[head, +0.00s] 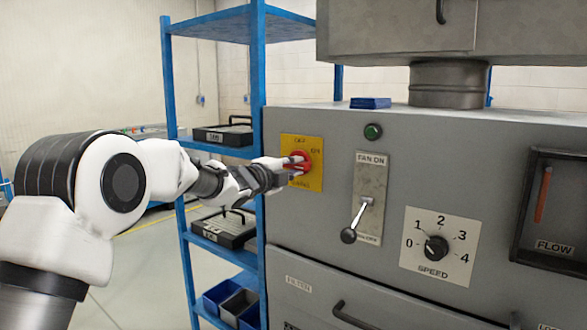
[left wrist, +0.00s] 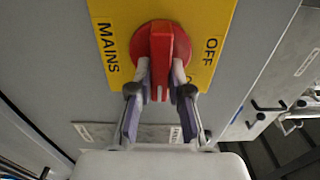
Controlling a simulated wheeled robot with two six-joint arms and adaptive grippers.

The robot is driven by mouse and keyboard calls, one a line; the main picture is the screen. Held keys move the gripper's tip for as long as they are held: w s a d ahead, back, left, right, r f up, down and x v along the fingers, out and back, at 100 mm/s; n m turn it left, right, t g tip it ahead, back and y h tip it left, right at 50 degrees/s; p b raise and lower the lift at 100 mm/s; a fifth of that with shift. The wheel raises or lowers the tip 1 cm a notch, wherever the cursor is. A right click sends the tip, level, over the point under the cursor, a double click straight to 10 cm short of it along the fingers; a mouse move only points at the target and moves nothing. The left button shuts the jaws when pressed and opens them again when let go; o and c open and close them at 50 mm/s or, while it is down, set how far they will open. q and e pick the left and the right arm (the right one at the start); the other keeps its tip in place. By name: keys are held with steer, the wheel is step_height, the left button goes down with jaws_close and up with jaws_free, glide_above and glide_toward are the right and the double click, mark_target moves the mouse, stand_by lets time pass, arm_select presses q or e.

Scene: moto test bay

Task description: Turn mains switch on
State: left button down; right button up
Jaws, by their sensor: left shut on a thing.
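The mains switch is a red rotary knob (head: 299,161) on a yellow plate (head: 316,180) at the upper left of the grey machine. The plate reads OFF at its top and ON at its right in the head view. My left gripper (left wrist: 160,82) has its fingertips on both sides of the red handle bar (left wrist: 161,50) and is shut on it. In the left wrist view the bar runs straight up and down, between the words MAINS and OFF, with a white mark near its lower end. The ON label is not visible there. My right gripper is out of view.
Right of the plate are a green button (head: 373,131), a FAN ON lever (head: 358,220) hanging down-left, a SPEED dial (head: 436,247) and a FLOW gauge (head: 550,210). A blue shelf rack (head: 259,60) with cases and bins stands behind my left arm. A blue item (head: 370,103) lies on the machine's top.

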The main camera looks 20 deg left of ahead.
arm_select(q)
steer(key=c, duration=1.1)
jaws_free()
steer(key=v, duration=1.2)
steer(key=shift+w, duration=0.1)
